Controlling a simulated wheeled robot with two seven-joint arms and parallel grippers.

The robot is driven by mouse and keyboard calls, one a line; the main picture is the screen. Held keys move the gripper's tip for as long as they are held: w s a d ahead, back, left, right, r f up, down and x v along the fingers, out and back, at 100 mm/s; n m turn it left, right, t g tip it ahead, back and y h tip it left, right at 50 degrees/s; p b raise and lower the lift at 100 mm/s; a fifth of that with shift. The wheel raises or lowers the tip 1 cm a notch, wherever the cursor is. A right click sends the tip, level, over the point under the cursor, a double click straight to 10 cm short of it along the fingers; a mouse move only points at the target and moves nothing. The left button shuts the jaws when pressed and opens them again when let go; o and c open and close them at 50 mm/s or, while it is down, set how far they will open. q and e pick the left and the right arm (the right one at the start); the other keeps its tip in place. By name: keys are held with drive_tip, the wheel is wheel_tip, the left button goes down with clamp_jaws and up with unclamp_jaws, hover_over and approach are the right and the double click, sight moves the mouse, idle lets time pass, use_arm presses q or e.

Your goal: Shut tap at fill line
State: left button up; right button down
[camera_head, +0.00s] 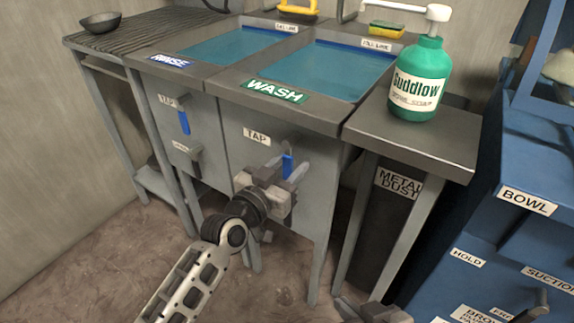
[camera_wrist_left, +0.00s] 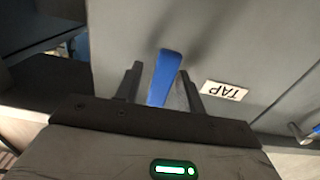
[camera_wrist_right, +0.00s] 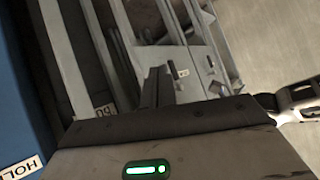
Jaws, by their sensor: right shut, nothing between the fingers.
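The WASH basin (camera_head: 325,75) holds blue water, with a fill line label (camera_head: 377,45) at its back edge. I cannot tell exactly how the water stands against the line. Its blue tap handle (camera_head: 287,166) is on the grey front panel beside a TAP label (camera_head: 257,137); it also shows in the left wrist view (camera_wrist_left: 164,77). My left gripper (camera_head: 290,165) is open, its fingers on either side of the handle with gaps visible in the left wrist view (camera_wrist_left: 162,85). My right gripper (camera_head: 372,308) is shut and empty, low at the bottom edge; its fingers show in the right wrist view (camera_wrist_right: 157,87).
The RINSE basin (camera_head: 225,47) with its own blue tap handle (camera_head: 184,122) is to the left. A green Suddlow bottle (camera_head: 420,80) stands on the right side shelf (camera_head: 425,135), above a dark metal dust bin (camera_head: 385,220). A blue BOWL machine (camera_head: 530,235) stands at right.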

use_arm(q)
drive_tip(key=shift+s+a, duration=0.1)
drive_tip(key=p+v, duration=0.2)
drive_tip(key=v, duration=1.3)
drive_tip(key=shift+s+a, duration=0.2)
drive_tip(key=shift+s, duration=0.1)
use_arm(e)
drive_tip(key=shift+t, duration=0.5)
drive_tip(key=r, duration=0.2)
drive_tip(key=d+r, duration=0.1)
drive_tip(key=r, duration=0.1)
drive_tip(key=shift+s, duration=0.15)
drive_tip(key=shift+s+f, duration=0.1)
drive_tip(key=shift+f, duration=0.05)
